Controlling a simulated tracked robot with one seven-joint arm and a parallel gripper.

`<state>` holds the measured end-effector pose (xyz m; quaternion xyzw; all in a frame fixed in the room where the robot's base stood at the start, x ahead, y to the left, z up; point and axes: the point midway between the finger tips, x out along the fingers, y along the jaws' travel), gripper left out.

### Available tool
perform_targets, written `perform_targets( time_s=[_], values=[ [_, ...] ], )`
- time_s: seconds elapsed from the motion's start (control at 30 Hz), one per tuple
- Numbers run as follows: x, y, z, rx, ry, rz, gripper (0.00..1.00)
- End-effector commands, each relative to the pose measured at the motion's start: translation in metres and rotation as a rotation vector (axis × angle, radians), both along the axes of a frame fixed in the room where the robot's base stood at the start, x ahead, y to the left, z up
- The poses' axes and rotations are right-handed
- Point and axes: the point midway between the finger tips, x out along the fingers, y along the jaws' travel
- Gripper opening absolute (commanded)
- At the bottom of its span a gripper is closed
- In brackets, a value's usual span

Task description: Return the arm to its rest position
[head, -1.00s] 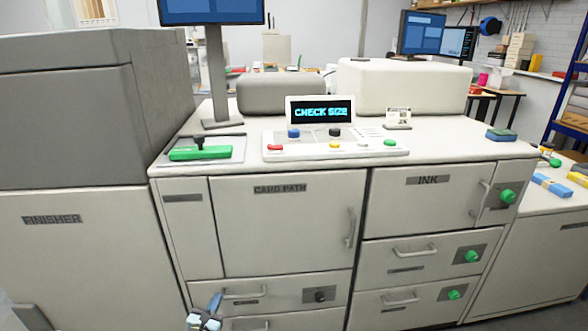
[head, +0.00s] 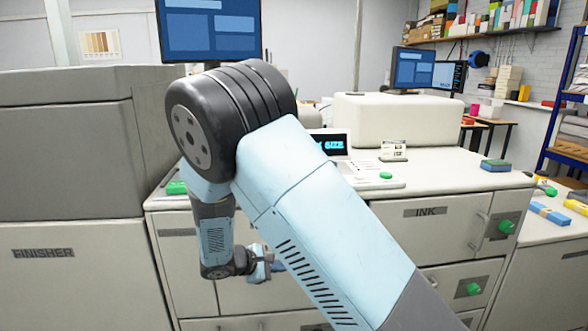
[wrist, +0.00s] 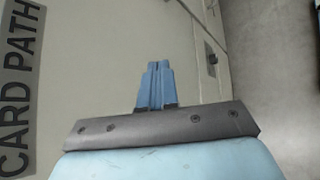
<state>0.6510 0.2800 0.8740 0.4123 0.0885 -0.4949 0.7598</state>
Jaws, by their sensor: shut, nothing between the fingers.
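My arm reaches up and across the middle of the head view, bent at a large dark joint. My gripper (head: 265,266) hangs small and partly hidden behind my arm, in front of the card path door. In the wrist view my gripper (wrist: 156,66) has its two blue fingers together with nothing between them. The pale card path door (wrist: 110,55) lies beyond the fingers, with its label (wrist: 17,90) along the left edge. I cannot tell the exact gap between the fingers and the door.
The finisher (head: 70,270) stands close on the left. The ink door (head: 430,235) and drawers with green knobs (head: 474,289) are on the right. The console screen (head: 335,145) is partly hidden by my arm. Floor (wrist: 270,80) shows right in the wrist view.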

Motion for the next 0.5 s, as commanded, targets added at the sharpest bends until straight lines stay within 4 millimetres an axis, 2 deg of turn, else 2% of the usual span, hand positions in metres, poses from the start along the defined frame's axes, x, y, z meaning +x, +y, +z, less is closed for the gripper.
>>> perform_targets(
  time_s=[0.1, 0.5],
  values=[
    [0.000, -0.028, 0.027, 0.089, 0.002, -0.099, 0.00],
    [-0.021, -0.113, 0.107, 0.374, -0.009, -0.398, 0.00]
  ],
)
